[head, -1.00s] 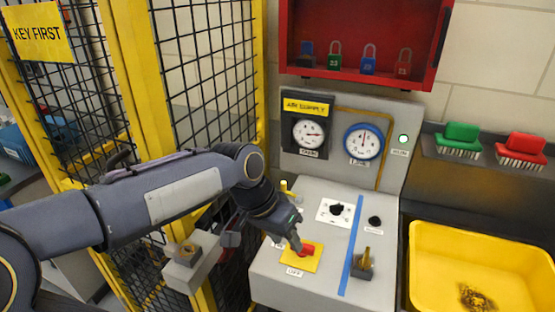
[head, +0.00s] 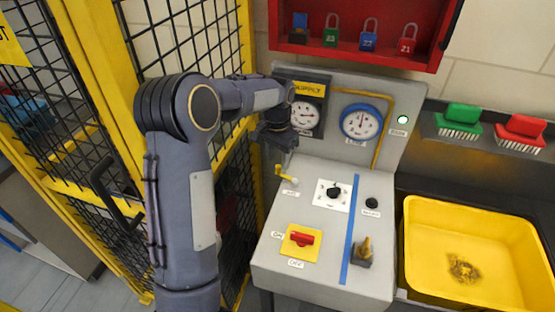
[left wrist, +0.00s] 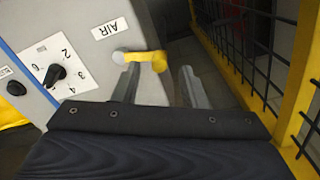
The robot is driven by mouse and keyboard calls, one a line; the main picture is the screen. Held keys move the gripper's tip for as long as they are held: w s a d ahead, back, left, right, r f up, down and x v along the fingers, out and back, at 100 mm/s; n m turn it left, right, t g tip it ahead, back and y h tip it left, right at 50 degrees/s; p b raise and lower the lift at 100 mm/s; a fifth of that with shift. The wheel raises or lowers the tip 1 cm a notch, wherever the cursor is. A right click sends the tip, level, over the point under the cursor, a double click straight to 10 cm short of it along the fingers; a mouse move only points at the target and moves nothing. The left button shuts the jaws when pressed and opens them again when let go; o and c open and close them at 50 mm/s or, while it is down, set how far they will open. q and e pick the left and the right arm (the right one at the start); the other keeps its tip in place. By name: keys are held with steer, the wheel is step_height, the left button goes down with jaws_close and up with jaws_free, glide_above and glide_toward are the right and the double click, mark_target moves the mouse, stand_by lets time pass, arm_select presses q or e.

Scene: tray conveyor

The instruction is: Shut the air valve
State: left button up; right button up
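The air valve (head: 284,174) is a small yellow lever on a pale pivot, behind a label at the left of the grey console. In the left wrist view the yellow lever (left wrist: 147,57) sticks out sideways from its pivot, beside the label reading AIR. My left gripper (head: 284,158) is just above and behind it in the head view. In the left wrist view its fingers (left wrist: 158,78) are apart and empty, and the lever's end appears between their tips; contact cannot be told. My right gripper is not in view.
The console also holds a red switch (head: 302,239) on a yellow plate, a numbered black dial (head: 334,191), a black button (head: 372,203) and a brass key-like part (head: 365,252). Gauges (head: 362,122) stand behind. A yellow-framed mesh fence (head: 248,90) is close on the left.

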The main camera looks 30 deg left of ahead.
arm_select(q)
steer(key=shift+f, duration=1.05)
steer(key=shift+c, duration=0.3)
jaws_close()
steer(key=shift+s+d+n+b, duration=0.1)
steer(key=shift+s+n+b, duration=0.35)
steer(key=shift+n, duration=0.45)
steer(key=shift+s+n, duration=0.35)
steer(key=shift+n, duration=0.35)
steer(key=shift+o, duration=0.3)
jaws_free()
